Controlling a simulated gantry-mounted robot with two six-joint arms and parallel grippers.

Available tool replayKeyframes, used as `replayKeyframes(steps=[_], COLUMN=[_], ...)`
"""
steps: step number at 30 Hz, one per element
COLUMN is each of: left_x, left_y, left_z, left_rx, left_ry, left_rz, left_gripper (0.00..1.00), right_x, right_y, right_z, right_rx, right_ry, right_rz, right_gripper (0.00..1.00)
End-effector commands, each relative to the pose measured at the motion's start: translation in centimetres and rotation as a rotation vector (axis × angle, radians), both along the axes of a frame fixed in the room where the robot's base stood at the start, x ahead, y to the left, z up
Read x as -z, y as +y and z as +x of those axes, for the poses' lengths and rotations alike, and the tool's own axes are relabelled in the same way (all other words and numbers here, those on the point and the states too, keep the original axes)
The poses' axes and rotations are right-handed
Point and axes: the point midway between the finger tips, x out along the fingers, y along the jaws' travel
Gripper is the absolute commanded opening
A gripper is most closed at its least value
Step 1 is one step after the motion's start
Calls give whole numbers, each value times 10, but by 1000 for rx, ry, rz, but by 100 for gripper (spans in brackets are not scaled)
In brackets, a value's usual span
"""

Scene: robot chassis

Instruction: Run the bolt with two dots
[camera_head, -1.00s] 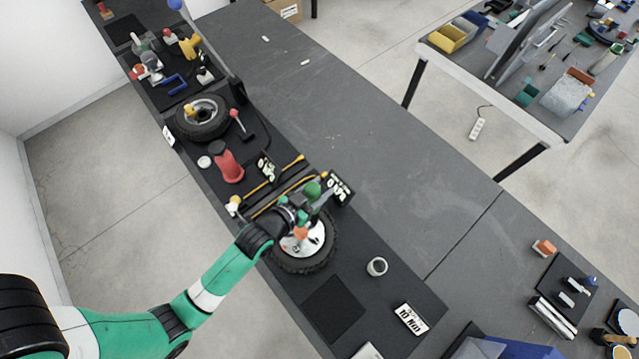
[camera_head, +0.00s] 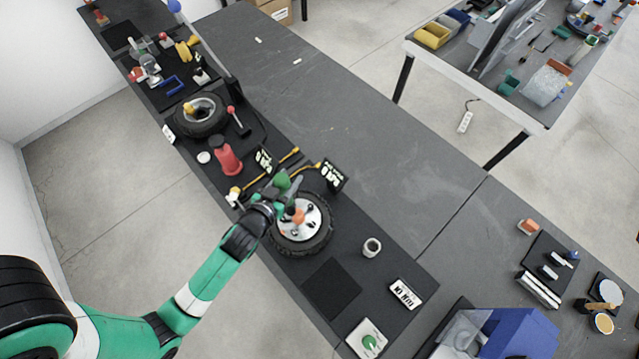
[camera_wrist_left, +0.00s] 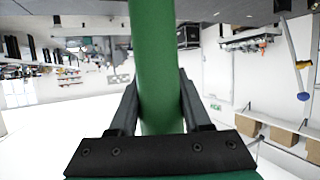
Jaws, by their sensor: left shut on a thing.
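My left gripper (camera_head: 280,200) is shut on a green tool with a round green handle (camera_head: 281,181). In the left wrist view the green shaft (camera_wrist_left: 155,70) stands between the two dark fingers (camera_wrist_left: 157,105). The tool is over the far left side of the near wheel, which has a black tyre (camera_head: 313,247) and a white hub (camera_head: 314,218). An orange part (camera_head: 295,215) shows at the hub, partly behind the gripper. Small dark bolts show on the hub, but their dots are too small to make out. My right gripper is not in view.
A second wheel (camera_head: 214,124) lies farther back on the bench.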

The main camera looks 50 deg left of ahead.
Motion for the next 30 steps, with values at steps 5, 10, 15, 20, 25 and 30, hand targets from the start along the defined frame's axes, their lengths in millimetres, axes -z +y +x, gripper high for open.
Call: replayKeyframes(steps=[5, 10, 15, 20, 25, 30], left_x=[3, 4, 4, 10, 26, 46], left_y=[28, 31, 31, 31, 31, 31], left_z=[-30, -32, -32, -32, -32, -32], left_rx=[-87, -97, -96, -96, -96, -95], left_ry=[-2, -5, -5, -5, -5, -5], left_rz=[2, 3, 3, 3, 3, 3], left_gripper=[0, 0, 0, 0, 0, 0], right_x=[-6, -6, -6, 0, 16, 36], right_y=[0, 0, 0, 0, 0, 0], right_z=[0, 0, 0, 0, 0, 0], right_rx=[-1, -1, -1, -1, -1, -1], right_ry=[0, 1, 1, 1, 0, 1], right_rz=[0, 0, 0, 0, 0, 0], right_gripper=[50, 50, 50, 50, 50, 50])
